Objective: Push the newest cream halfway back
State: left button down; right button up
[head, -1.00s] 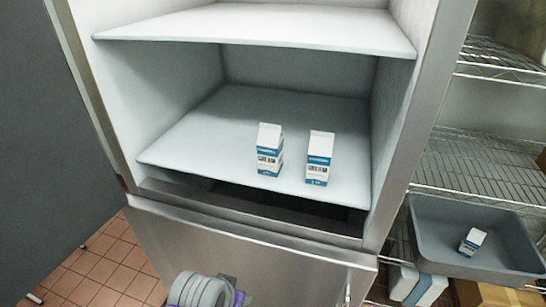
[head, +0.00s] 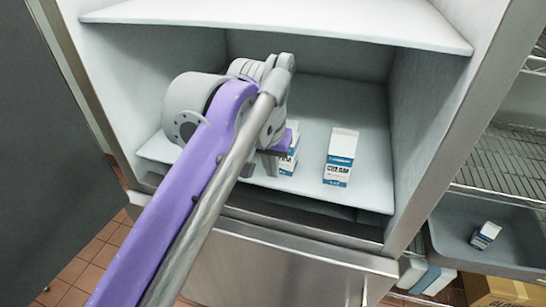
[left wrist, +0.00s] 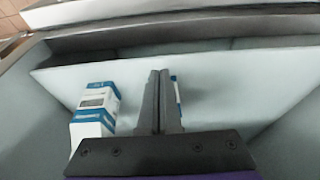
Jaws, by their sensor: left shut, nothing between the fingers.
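Two white and blue cream cartons stand upright near the front of the fridge shelf (head: 372,188). The right carton (head: 340,160) is in full view. The left carton (head: 289,162) is partly hidden behind my left gripper (head: 264,168), which is inside the compartment, just left of it in the picture. In the left wrist view the gripper's fingers (left wrist: 158,100) are shut together with nothing between them. One carton (left wrist: 95,108) shows to their left, and only a blue sliver of the other (left wrist: 176,88) shows behind them. I cannot tell whether the fingers touch it. My right gripper is out of view.
An upper shelf (head: 290,15) hangs over the compartment, and a side wall (head: 430,110) bounds it on the right. A grey tray (head: 460,245) at the right holds another small carton (head: 485,236). The shelf behind the right carton looks clear.

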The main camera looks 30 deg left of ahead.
aim_at(280, 176)
pick_arm(q)
jog(key=w+f, duration=0.2)
jog(key=w+a+f, duration=0.1)
jog(key=w+f, duration=0.1)
jog(key=w, duration=0.1)
jog(key=shift+w+a+f, duration=0.2)
jog(key=shift+w+f, duration=0.05)
jog(key=shift+f, duration=0.05)
jog(key=shift+s, duration=0.1)
